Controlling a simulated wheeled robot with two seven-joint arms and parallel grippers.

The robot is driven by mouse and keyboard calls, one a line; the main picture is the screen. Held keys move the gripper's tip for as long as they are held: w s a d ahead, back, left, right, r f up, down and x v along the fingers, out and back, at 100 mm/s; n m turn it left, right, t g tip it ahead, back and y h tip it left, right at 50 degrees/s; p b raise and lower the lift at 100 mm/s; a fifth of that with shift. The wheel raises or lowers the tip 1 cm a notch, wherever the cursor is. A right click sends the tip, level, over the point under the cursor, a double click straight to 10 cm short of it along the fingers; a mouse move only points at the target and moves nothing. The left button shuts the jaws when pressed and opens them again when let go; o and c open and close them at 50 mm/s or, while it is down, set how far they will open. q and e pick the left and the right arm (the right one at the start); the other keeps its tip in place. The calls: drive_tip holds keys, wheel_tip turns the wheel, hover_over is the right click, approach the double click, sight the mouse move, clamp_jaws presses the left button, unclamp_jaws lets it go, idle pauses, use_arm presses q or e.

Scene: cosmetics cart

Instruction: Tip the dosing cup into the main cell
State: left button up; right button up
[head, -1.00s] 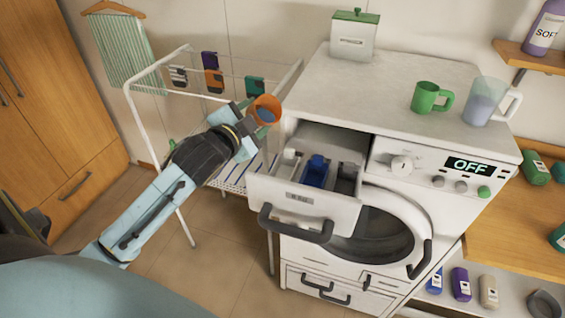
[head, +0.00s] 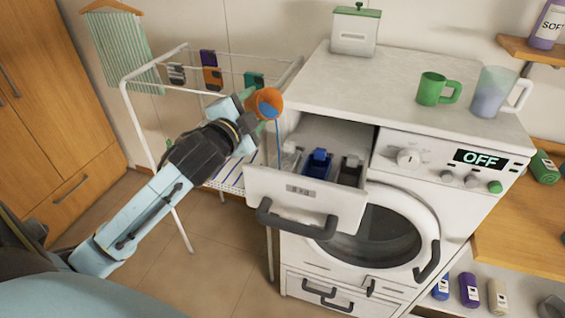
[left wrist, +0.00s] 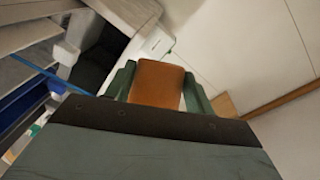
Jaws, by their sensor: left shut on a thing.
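The orange dosing cup (head: 268,103) is tilted, its mouth facing right and down, with blue liquid inside. My left gripper (head: 256,106) is shut on it, above the left side of the open detergent drawer (head: 300,207). A thin blue stream (head: 277,140) falls from the cup toward the drawer's left cell; I cannot tell exactly where it lands. The drawer's middle cell holds a blue insert (head: 318,163); a dark piece is in the right cell. In the left wrist view the cup (left wrist: 157,84) sits between both fingers, with the stream (left wrist: 38,68) at left. My right gripper is out of view.
The washing machine (head: 430,220) shows OFF. On its top stand a green mug (head: 434,90), a clear jug (head: 490,95) and a white box with a green lid (head: 354,32). A drying rack (head: 150,125) stands close behind my left arm.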

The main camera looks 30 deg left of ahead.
use_arm(q)
drive_tip(key=shift+r+m+t+b, duration=0.3)
drive_tip(key=shift+m+b, duration=0.3)
drive_tip(key=shift+b, duration=0.25)
drive_tip(key=shift+s+d+r+m+t, duration=0.2)
drive_tip(key=shift+d+r+m+t, duration=0.15)
drive_tip(key=shift+d+m, duration=0.35)
drive_tip(key=shift+d+r+m+t, duration=0.15)
drive_tip(key=shift+r+m+t, duration=0.15)
drive_tip(key=shift+m, duration=0.4)
drive_tip(key=shift+r+m, duration=0.15)
drive_tip(key=shift+m, duration=0.15)
